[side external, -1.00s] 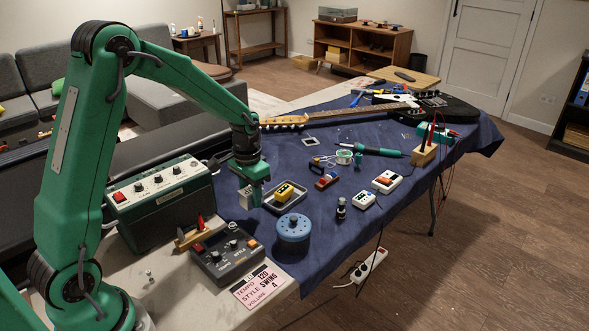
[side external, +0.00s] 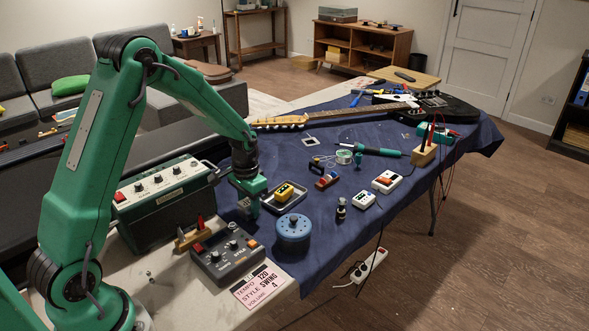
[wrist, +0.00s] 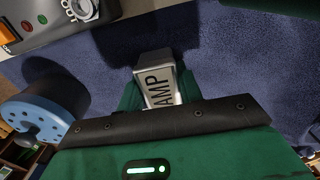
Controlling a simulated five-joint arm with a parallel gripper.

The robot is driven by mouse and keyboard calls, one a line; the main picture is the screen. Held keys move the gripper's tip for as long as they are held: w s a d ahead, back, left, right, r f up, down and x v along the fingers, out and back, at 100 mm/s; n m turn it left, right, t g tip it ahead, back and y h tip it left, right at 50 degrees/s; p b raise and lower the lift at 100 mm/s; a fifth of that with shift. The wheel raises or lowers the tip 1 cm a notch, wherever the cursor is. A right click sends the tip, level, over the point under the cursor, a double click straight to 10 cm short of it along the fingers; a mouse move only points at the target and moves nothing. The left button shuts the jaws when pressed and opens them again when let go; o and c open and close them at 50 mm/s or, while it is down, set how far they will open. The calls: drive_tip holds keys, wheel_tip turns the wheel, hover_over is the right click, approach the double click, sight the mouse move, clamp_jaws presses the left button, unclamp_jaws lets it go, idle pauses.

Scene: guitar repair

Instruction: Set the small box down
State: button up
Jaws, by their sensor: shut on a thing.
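My gripper (side external: 249,203) is over the blue cloth, left of the grey tray. In the wrist view its green fingers (wrist: 160,88) are shut on a small light-grey box (wrist: 158,68) with the dark letters AMP on its face. In the side view the fingers hide most or all of the box. I cannot tell whether the box touches the cloth or hangs just above it.
The grey tray (side external: 298,201) holding a yellow block (side external: 284,192) is just right of my gripper. A blue round tin (side external: 293,234) stands in front. A dark control box (side external: 227,254) and a green amplifier (side external: 165,198) are left. The blue cloth (side external: 318,225) has bare patches.

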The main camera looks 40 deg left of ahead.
drive_tip(key=shift+f, duration=0.1)
drive_tip(key=o, duration=1)
wheel_tip(320, 180, up, 12)
idle(0.5)
drive_tip(key=shift+r, duration=0.2)
